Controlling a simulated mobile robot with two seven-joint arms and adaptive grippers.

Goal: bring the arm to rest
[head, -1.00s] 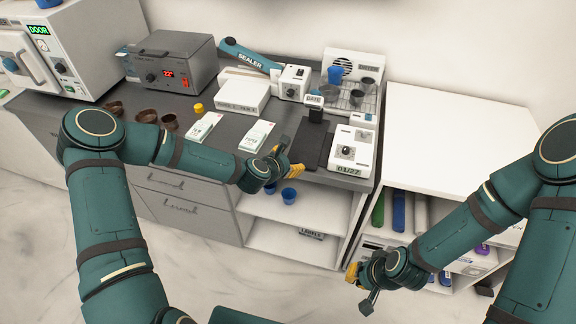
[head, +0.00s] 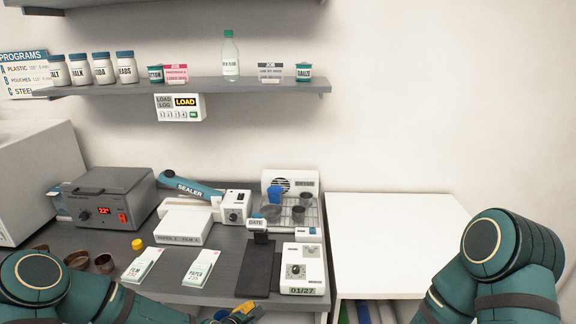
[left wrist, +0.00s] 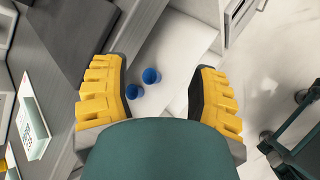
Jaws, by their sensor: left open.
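My left gripper (left wrist: 163,95) is open and empty in the left wrist view, its yellow-padded fingers spread wide. Below and between the fingers, two blue cups (left wrist: 142,84) stand on a white shelf under the counter, apart from the gripper. In the head view part of the left gripper (head: 240,312) shows at the bottom edge, in front of the counter. My left arm runs along the lower left of that view. My right arm's upper links show at the lower right; the right gripper is below the frame.
The dark counter (head: 217,268) holds a sealer (head: 190,187), a heater box (head: 108,200), paper packs (head: 199,266), a date stamper (head: 303,270) and a rack with cups. A white cabinet top (head: 385,240) at right is bare. A wall shelf (head: 215,88) holds jars and a bottle.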

